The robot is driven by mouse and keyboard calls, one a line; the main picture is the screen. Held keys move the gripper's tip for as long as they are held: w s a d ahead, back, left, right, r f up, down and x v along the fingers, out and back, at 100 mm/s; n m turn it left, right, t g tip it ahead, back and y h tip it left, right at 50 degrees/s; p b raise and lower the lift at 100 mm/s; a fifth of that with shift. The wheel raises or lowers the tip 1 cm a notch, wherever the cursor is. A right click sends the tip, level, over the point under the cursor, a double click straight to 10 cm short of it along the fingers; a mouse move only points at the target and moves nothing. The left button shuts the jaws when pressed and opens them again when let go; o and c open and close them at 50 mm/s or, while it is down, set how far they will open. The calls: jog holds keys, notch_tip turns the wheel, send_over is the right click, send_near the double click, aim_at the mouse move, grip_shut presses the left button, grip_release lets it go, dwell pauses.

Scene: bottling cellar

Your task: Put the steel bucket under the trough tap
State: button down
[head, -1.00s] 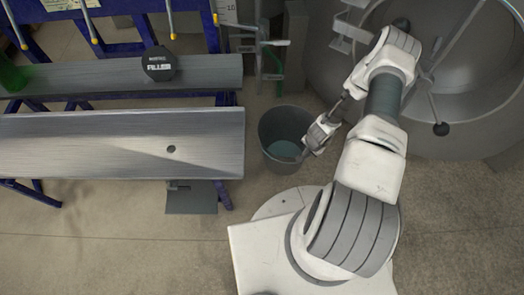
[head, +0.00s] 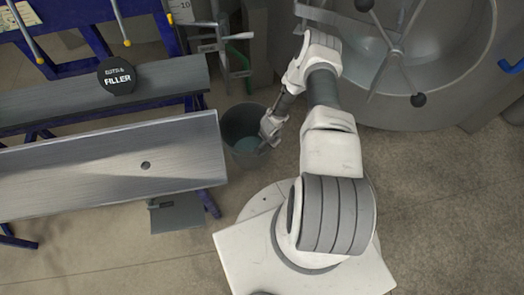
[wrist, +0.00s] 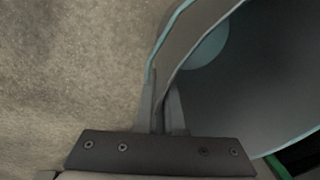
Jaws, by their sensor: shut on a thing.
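The steel bucket (head: 236,122), grey with a teal-looking bottom, is beside the right end of the front metal trough (head: 80,165). In the wrist view the bucket (wrist: 255,75) fills the upper right. My gripper (head: 270,132) is at the bucket's right side. In the wrist view its fingers (wrist: 161,92) are shut on the rim, one finger on each side of the wall. I cannot tell whether the bucket touches the floor. A small tap-like fitting (head: 155,204) shows below the trough's front edge, mostly hidden, above a grey plate (head: 180,213).
Blue trestle legs (head: 208,203) stand close to the bucket's left. A large steel vessel (head: 450,60) with a spoked handle is at the back right. A black filler disc (head: 116,75) sits by the rear trough. Floor at the right is clear.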

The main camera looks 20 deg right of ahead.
jog(key=w+a+f+b, duration=0.1)
jog(key=w+f+b, duration=0.2)
jog(key=f, duration=0.2)
jog(key=shift+a+f, duration=0.15)
jog(key=shift+f, duration=0.3)
jog(key=c, duration=1.4)
grip_release()
jog(key=shift+s+f, duration=0.1)
jog(key=shift+c, duration=0.2)
jog(key=o, duration=0.4)
